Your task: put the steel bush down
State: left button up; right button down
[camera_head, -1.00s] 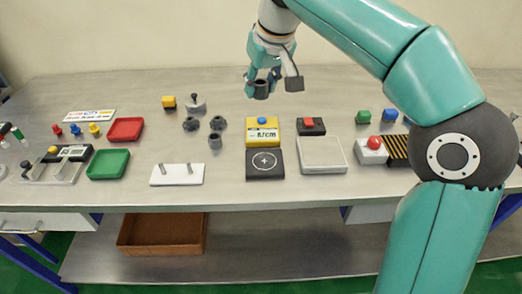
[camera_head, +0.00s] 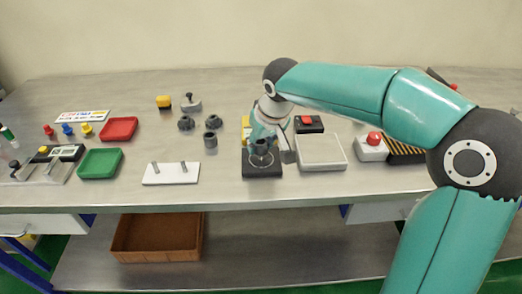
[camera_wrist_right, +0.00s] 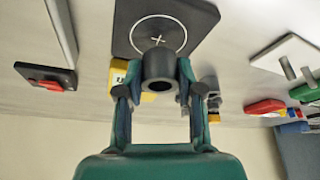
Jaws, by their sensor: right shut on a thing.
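My right gripper (camera_head: 260,145) is shut on the steel bush (camera_wrist_right: 160,66), a short dark grey hollow cylinder. The bush also shows between the fingers in the head view (camera_head: 261,148). It is over the back part of a flat black square pad (camera_head: 262,171) marked with a white circle and cross. In the wrist view the bush overlaps the edge of the circle on the pad (camera_wrist_right: 195,17), with the cross uncovered. I cannot tell whether the bush touches the pad. My left gripper is not in view.
A yellow box (camera_head: 246,128) stands behind the pad, partly hidden by my gripper. A pale square tray (camera_head: 320,152) lies close on the right. A white plate with two pins (camera_head: 171,173) and several dark grey parts (camera_head: 210,140) are on the left. Bare table separates plate and pad.

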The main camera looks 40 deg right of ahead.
notch_tip(320, 180, down, 2)
jog(key=shift+f, duration=0.15)
jog(key=shift+f, duration=0.1)
jog(key=c, duration=0.7)
grip_release()
jog(key=shift+r, duration=0.3)
jog(key=p+v, duration=0.1)
jog(key=v, duration=1)
jog(key=shift+s+r, duration=0.25)
jog(key=shift+r, duration=0.05)
